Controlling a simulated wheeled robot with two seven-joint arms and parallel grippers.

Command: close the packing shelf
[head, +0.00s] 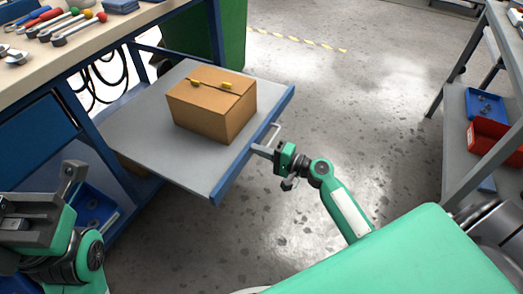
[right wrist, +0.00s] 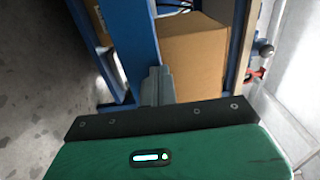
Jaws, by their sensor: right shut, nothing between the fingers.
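The packing shelf (head: 150,128) is a grey pull-out board with a blue front edge, sticking out from under the workbench. A cardboard box (head: 212,105) with yellow items on its top rests on it. A pale handle (head: 275,132) is on the front edge. My right gripper (head: 262,151) is shut and empty, its fingertips at the front edge beside the handle; exact contact is unclear. In the right wrist view its fingers (right wrist: 157,84) are together against the blue edge, with the box behind. My left gripper (head: 66,188) is at the lower left; its jaw state is unclear.
The workbench (head: 40,78) with several tools is at upper left. A green bin (head: 232,35) stands behind the shelf. A grey rack (head: 455,130) with a blue tray and a red bin is at right. The floor between is clear.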

